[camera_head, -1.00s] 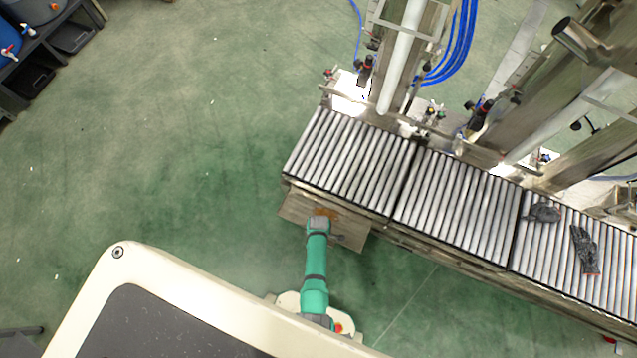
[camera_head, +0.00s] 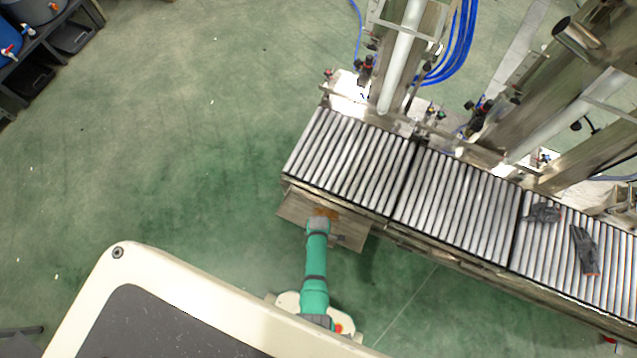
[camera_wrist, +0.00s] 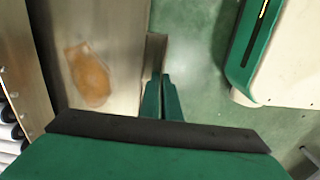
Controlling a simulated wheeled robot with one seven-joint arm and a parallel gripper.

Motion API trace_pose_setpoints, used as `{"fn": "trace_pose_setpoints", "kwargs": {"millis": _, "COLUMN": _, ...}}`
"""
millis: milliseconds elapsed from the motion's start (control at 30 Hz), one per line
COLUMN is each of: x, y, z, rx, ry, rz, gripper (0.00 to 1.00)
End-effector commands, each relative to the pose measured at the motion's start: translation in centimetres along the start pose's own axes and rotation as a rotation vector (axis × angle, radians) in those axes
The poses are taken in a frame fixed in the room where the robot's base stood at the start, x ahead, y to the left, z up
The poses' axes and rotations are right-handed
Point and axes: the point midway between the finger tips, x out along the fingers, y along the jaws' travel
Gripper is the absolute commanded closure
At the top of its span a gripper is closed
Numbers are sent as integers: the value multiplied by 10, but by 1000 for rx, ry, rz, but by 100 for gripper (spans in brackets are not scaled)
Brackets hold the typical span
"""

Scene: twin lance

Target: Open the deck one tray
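The deck one tray (camera_head: 292,207) is a flat metal panel sticking out from under the left end of the roller conveyor, on the side facing me. In the wrist view its bare metal (camera_wrist: 115,40) fills the upper left, with an orange-brown patch (camera_wrist: 90,77) on it. My gripper (camera_head: 320,217) is over the tray's outer part. In the wrist view my green fingers (camera_wrist: 162,82) are close together at a narrow metal strip (camera_wrist: 154,52) on the tray's outer edge, and appear shut on it. The exact contact is hard to see.
The roller conveyor (camera_head: 350,160) runs along the tray's far side and on to the right. Two dark gloves (camera_head: 543,213) (camera_head: 585,250) lie on its right section. Metal columns with blue hoses (camera_head: 460,45) stand behind it. The green floor (camera_head: 190,170) to the left is clear.

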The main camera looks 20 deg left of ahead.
Motion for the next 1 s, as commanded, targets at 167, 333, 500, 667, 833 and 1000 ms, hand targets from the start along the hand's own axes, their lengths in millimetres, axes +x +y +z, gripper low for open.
{"fn": "trace_pose_setpoints", "kwargs": {"millis": 167, "x": 1, "y": -24, "z": 2, "rx": -2, "ry": -2, "rz": -2, "gripper": 100}}
{"fn": "trace_pose_setpoints", "kwargs": {"millis": 333, "x": 1, "y": -65, "z": 2, "rx": -3, "ry": -3, "rz": -4, "gripper": 100}}
{"fn": "trace_pose_setpoints", "kwargs": {"millis": 500, "x": 1, "y": -100, "z": 1, "rx": -2, "ry": -2, "rz": -4, "gripper": 100}}
{"fn": "trace_pose_setpoints", "kwargs": {"millis": 667, "x": 0, "y": -115, "z": 1, "rx": -1, "ry": -1, "rz": -1, "gripper": 100}}
{"fn": "trace_pose_setpoints", "kwargs": {"millis": 833, "x": 0, "y": -116, "z": 0, "rx": 0, "ry": -1, "rz": 0, "gripper": 100}}
{"fn": "trace_pose_setpoints", "kwargs": {"millis": 1000, "x": 0, "y": -116, "z": 0, "rx": 0, "ry": -1, "rz": -1, "gripper": 95}}
